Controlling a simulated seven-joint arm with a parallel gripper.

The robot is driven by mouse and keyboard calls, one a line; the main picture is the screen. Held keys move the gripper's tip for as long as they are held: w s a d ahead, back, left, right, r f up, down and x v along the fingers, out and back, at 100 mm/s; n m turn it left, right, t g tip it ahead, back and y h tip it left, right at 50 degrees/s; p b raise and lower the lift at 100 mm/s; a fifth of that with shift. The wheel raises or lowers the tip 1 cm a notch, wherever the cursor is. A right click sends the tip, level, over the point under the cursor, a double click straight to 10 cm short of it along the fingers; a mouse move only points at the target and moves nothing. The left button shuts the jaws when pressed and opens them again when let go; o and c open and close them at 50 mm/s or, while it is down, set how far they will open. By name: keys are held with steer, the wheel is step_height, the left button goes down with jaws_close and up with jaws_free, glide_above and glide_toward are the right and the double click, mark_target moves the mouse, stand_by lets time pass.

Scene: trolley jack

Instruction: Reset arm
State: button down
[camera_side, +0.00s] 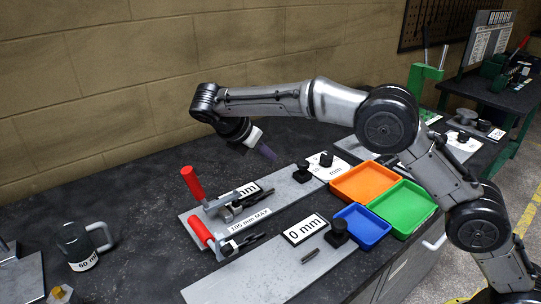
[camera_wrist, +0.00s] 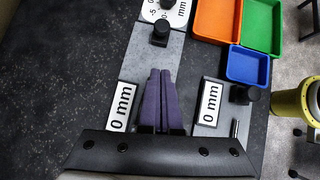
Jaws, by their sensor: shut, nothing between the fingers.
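My gripper (camera_side: 268,154) hangs above the bench at the end of my raised arm, pointing down and to the right. Its purple fingers show pressed together in the wrist view (camera_wrist: 158,88), with nothing between them. Below it lies a grey plate (camera_side: 283,195) with red-handled toggle clamps (camera_side: 193,183) and a label reading 105 mm MAX. The gripper is apart from everything on the bench.
Orange (camera_side: 365,182), green (camera_side: 403,207) and blue (camera_side: 362,226) trays stand on the right. A second plate with a 0 mm label (camera_side: 305,229) lies in front. A mug-like 60 mm object (camera_side: 78,246) stands at left. The back left of the bench is clear.

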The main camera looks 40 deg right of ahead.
steer(key=s+d+r+m, duration=0.2)
steer(key=s+d+r, duration=0.2)
steer(key=d+r, duration=0.55)
steer(key=s+d+r+m+t+y, duration=0.1)
steer(key=s+d+r+m, duration=0.15)
steer(key=s, duration=0.35)
steer(key=s+d+r+m+t+y, duration=0.1)
steer(key=s+d+r+y, duration=0.1)
steer(key=s+r, duration=0.3)
steer(key=s+d+f+m+t+y, duration=0.1)
steer(key=s+f+m, duration=0.2)
steer(key=s, duration=0.5)
steer(key=s+f+m+y, duration=0.2)
steer(key=s+m, duration=0.1)
steer(key=s, duration=0.5)
steer(key=s+a+f+m+t+y, duration=0.1)
steer(key=s+a+f+m, duration=0.3)
steer(key=f+m, duration=0.4)
steer(key=shift+s+f+y, duration=0.5)
steer(key=shift+s+f, duration=0.15)
steer(key=shift+f, duration=0.25)
